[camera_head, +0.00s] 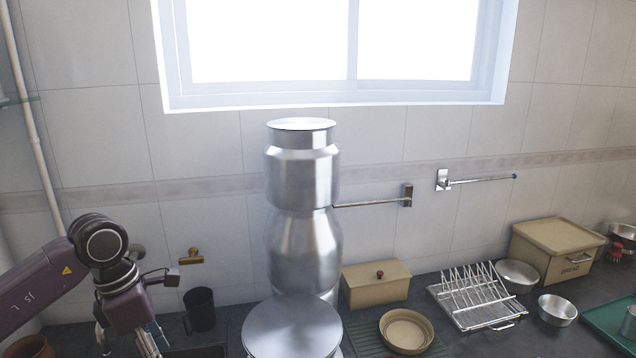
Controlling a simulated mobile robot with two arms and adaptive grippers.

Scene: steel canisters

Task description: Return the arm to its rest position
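A tall steel canister (302,180) stands upright in the middle of the camera_head view, seemingly on top of another steel canister (303,252). A wide steel canister with a round flat lid (292,328) stands in front of them and hides their lower part. My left arm comes in from the left, and its gripper (130,343) points down at the bottom left, apart from the canisters. Its fingertips are cut off by the frame edge, so its opening is unclear. My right gripper is not in view.
A dark mug (200,309) stands between my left gripper and the canisters. To the right are a tan lidded box (376,284), a round tan dish (406,330), a dish rack (477,297), steel bowls (557,310), a bread box (556,250) and a green tray (606,318). A wall rail (372,201) reaches near the stack.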

